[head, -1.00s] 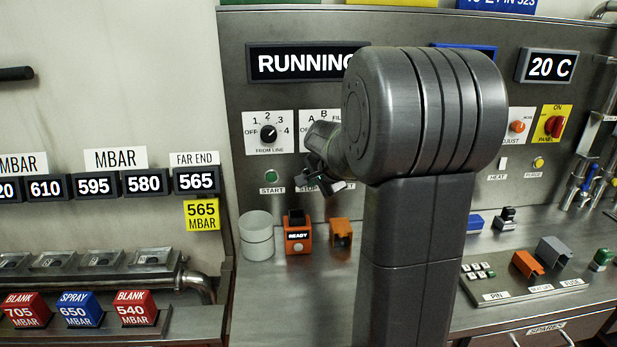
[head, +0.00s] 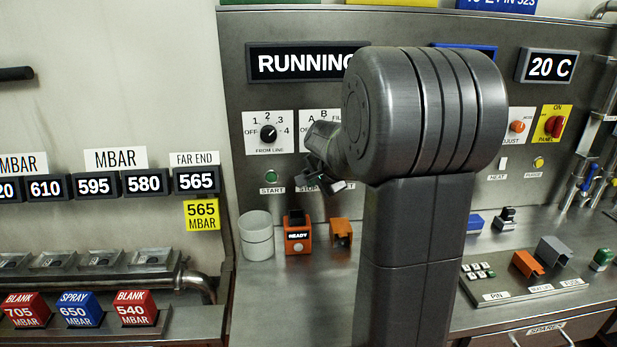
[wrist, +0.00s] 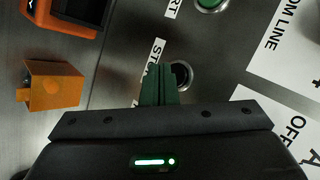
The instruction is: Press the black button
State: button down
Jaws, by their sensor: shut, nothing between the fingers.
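The black button (wrist: 184,74) shows in the wrist view as a dark cap in a bright metal ring, beside a white label starting "ST" (wrist: 152,64). My gripper (wrist: 158,72) is shut and empty. Its green fingertips lie just left of the button and overlap the ring's edge in the picture. I cannot tell whether they touch it. The button is hidden there behind my gripper and arm.
A green button (head: 271,177) labelled START is to the left. Dial plates (head: 268,132) are above. An orange READY box (head: 298,236), a small orange block (head: 341,232) and a pale cup (head: 257,236) stand on the bench below. A "RUNNING" display (head: 305,63) is above.

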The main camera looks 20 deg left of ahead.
jog(key=shift+w+a, duration=0.1)
jog(key=shift+w, duration=0.05)
jog(key=shift+w+a, duration=0.15)
jog(key=shift+w, duration=0.1)
jog(key=shift+w+a, duration=0.25)
jog(key=shift+w, duration=0.1)
dwell(0.9)
dwell(0.4)
jog(key=shift+s+d, duration=0.5)
jog(key=shift+s, duration=0.2)
jog(key=shift+s+d, duration=0.45)
jog(key=shift+s, duration=0.25)
jog(key=shift+s+d, duration=0.4)
jog(key=shift+s, duration=0.35)
jog(key=shift+s+d, duration=0.45)
jog(key=shift+s, duration=0.25)
jog(key=shift+w+a, duration=0.1)
